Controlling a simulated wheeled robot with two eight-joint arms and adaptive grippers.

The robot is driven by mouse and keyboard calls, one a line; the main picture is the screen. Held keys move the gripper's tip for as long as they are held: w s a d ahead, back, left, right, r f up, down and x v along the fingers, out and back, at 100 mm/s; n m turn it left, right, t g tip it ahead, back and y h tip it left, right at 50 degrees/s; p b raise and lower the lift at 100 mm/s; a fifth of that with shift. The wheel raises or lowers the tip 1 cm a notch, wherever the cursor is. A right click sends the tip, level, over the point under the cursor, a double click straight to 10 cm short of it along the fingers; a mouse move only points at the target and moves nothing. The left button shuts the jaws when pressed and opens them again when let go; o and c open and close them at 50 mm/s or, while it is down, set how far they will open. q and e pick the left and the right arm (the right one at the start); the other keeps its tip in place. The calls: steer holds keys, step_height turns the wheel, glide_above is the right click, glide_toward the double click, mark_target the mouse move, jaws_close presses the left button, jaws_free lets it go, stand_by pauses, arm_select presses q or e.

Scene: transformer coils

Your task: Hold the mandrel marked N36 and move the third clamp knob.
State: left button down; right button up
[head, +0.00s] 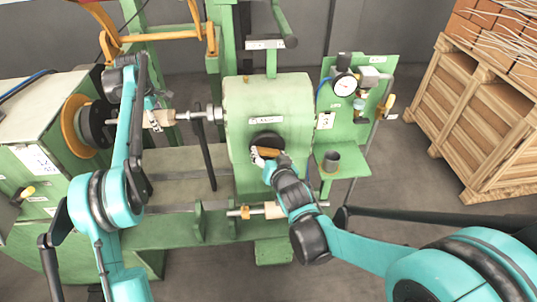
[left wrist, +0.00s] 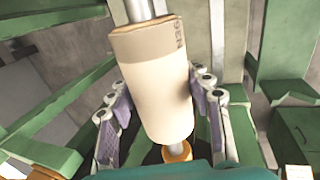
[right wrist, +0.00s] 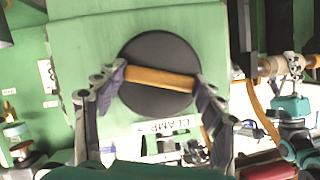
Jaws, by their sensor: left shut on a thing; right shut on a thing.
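The mandrel marked N36 (left wrist: 155,85) is a cream cylinder on a metal shaft, with its mark near the top in the left wrist view. In the head view the mandrel (head: 160,118) lies level between the left faceplate and the green housing. My left gripper (left wrist: 160,125) has its fingers on either side of it and is shut on it. The clamp knob (right wrist: 145,92) is a black disc with an orange bar; the label below reads CLAMP, its end unclear. My right gripper (right wrist: 160,90) is shut on the bar, one finger at each end. The knob (head: 267,137) is partly covered in the head view.
A green housing (head: 290,95) carries the knob. A gauge panel (head: 375,75) and a small shelf with a grey cup (head: 331,160) stand right of it. Another pale roller (head: 273,209) lies low in front. A wooden crate (head: 485,110) stands far right.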

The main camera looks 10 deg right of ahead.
steer(key=m+y, duration=0.2)
steer(key=m, duration=0.1)
steer(key=shift+f, duration=0.1)
steer(key=shift+o, duration=0.2)
steer(key=m+y, duration=0.1)
steer(key=m, duration=0.1)
steer(key=m+t+y, duration=0.1)
steer(key=m, duration=0.1)
steer(key=shift+a+f+t, duration=0.1)
steer(key=shift+a+t, duration=0.05)
steer(key=shift+t, duration=0.15)
steer(key=shift+m, duration=0.3)
steer(key=o, duration=1.1)
steer(key=shift+d, duration=0.25)
steer(key=shift+s+d, duration=0.15)
steer(key=shift+s, duration=0.1)
steer(key=v, duration=1.1)
steer(key=shift+s, duration=0.15)
